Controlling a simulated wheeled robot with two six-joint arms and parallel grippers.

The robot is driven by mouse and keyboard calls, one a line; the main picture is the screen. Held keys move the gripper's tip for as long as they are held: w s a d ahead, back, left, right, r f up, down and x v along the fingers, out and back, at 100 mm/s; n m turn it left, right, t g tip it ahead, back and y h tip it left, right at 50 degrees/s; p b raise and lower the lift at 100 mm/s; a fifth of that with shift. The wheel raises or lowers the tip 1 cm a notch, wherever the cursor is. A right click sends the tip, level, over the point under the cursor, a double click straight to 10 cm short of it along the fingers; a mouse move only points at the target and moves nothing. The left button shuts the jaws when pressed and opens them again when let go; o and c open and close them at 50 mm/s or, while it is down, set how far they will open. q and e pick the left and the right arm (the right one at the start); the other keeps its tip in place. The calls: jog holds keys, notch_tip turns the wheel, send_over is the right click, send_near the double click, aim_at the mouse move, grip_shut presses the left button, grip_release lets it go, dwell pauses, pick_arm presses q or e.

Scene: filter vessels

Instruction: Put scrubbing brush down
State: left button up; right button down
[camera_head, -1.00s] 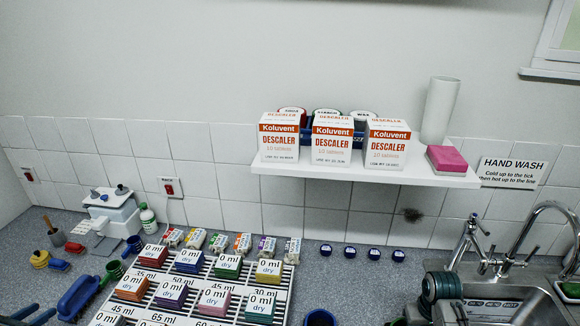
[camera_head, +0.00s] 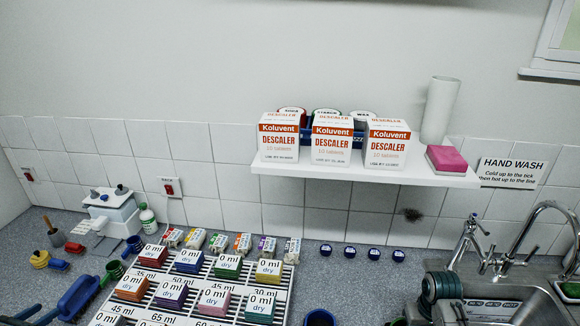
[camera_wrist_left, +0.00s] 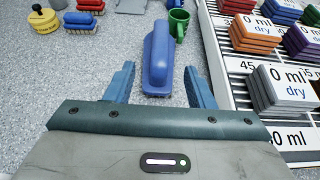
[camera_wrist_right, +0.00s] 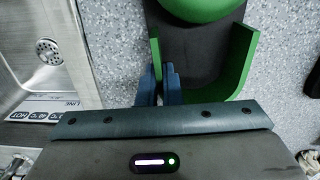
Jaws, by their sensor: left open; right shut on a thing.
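A long blue thing with a raised rounded handle (camera_wrist_left: 157,55), which may be the scrubbing brush, lies on the speckled worktop. It also shows at the lower left of the head view (camera_head: 78,298). My left gripper (camera_wrist_left: 160,85) is open around its near end, with a gap on both sides; its fingers also show in the head view's lower left corner (camera_head: 22,315). My right gripper (camera_wrist_right: 160,75) is shut on the thin wall of a green thing with a dark middle (camera_wrist_right: 245,65). Much of that green thing is out of view.
A white slatted rack (camera_wrist_left: 222,60) with coloured blocks is right of the blue thing. A green cup (camera_wrist_left: 178,22) stands close to its far end. A sink (camera_head: 520,290) is on the right.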

aim_at(63, 300)
pick_arm(q)
jog(key=shift+x, duration=4.65)
grip_shut()
notch_tip(63, 300, up, 10)
